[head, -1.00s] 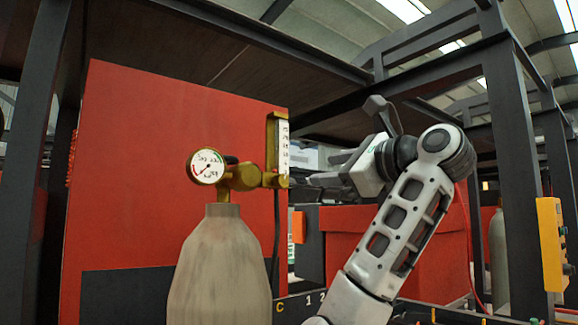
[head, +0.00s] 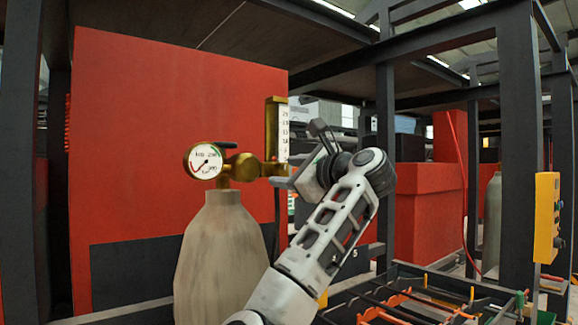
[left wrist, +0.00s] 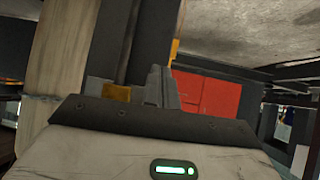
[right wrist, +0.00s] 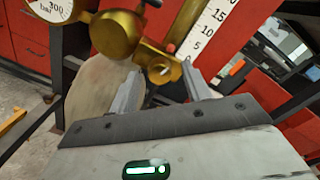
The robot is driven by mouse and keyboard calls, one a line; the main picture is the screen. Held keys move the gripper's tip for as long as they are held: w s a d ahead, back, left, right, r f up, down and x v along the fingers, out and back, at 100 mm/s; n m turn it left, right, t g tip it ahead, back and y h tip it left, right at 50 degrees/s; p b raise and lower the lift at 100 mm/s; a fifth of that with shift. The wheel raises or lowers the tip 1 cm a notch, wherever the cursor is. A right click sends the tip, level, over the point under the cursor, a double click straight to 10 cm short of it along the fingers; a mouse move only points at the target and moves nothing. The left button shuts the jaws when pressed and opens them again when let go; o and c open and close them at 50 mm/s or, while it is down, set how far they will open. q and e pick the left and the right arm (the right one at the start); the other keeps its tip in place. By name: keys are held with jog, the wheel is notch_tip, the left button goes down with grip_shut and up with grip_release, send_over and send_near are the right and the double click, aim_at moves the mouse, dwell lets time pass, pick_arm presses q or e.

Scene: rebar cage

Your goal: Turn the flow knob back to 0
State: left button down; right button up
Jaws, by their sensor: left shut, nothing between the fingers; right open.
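A brass regulator (head: 241,169) with a round white gauge (head: 204,161) sits on the grey gas cylinder (head: 222,240). At its right end stands the flowmeter, a brass frame with a white numbered scale (head: 283,135). In the right wrist view, a round brass fitting (right wrist: 160,68), seemingly the flow knob, lies at the scale's lower end between my fingertips. My right gripper (right wrist: 162,84) is open and points at it; contact cannot be told. In the head view its fingers (head: 281,182) reach the flowmeter's lower right. My left gripper (left wrist: 158,84) is shut and empty, away from the regulator.
A large red panel (head: 160,110) stands behind the cylinder. Dark steel posts (head: 518,150) and beams frame the place. A yellow control box (head: 546,217) hangs at the right. Rods lie on a low rack (head: 410,300) at the lower right.

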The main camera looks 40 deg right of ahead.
jog(key=shift+w, duration=0.1)
jog(key=c, duration=1)
jog(key=shift+n, duration=0.3)
